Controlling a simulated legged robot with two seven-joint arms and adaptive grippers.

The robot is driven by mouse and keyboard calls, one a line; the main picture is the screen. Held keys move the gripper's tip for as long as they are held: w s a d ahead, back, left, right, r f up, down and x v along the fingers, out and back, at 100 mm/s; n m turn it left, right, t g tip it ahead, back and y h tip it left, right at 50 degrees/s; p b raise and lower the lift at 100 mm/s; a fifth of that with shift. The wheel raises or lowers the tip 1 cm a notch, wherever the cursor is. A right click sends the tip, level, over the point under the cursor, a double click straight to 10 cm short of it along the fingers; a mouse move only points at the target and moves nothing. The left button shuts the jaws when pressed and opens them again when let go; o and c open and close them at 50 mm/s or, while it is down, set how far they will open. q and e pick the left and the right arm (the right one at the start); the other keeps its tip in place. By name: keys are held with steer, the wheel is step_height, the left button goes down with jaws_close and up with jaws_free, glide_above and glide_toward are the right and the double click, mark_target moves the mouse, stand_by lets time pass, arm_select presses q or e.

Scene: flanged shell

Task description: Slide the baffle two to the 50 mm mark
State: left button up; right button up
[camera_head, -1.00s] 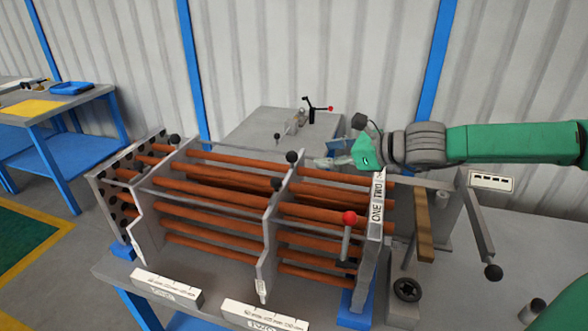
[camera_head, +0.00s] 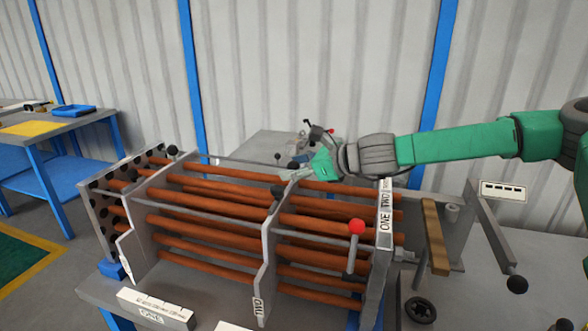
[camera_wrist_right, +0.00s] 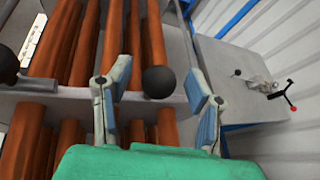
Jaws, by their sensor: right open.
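Baffle two (camera_head: 268,240) is the upright grey plate in the middle of the copper tube bundle, with a TWO tag (camera_head: 258,306) low on its front. A black ball knob (camera_wrist_right: 158,82) stands at its top, and another dark knob (camera_wrist_right: 8,65) shows at the left edge of the wrist view. My right gripper (camera_head: 291,177) is open above the tubes, at the top of baffle two. In the right wrist view its fingers (camera_wrist_right: 157,88) stand on either side of the knob, with gaps. The scale marked TWO (camera_head: 232,327) is mostly cut off below, and its 50 mm mark cannot be read.
Baffle one (camera_head: 140,225) stands to the left, with its scale (camera_head: 155,308) below. A red-knobbed lever (camera_head: 355,228) rises before the end plate labelled ONE TWO (camera_head: 385,205). A grey bench (camera_wrist_right: 250,85) with a clamp stands behind.

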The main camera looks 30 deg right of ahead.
steer(key=shift+c, duration=0.4)
jaws_close()
steer(key=shift+w+a+b, duration=0.25)
steer(key=shift+w+b, duration=0.05)
steer(key=shift+b, duration=0.15)
steer(key=shift+w+a, duration=0.25)
steer(key=shift+w, duration=0.05)
steer(key=shift+o, duration=0.4)
jaws_free()
steer(key=shift+d, duration=0.1)
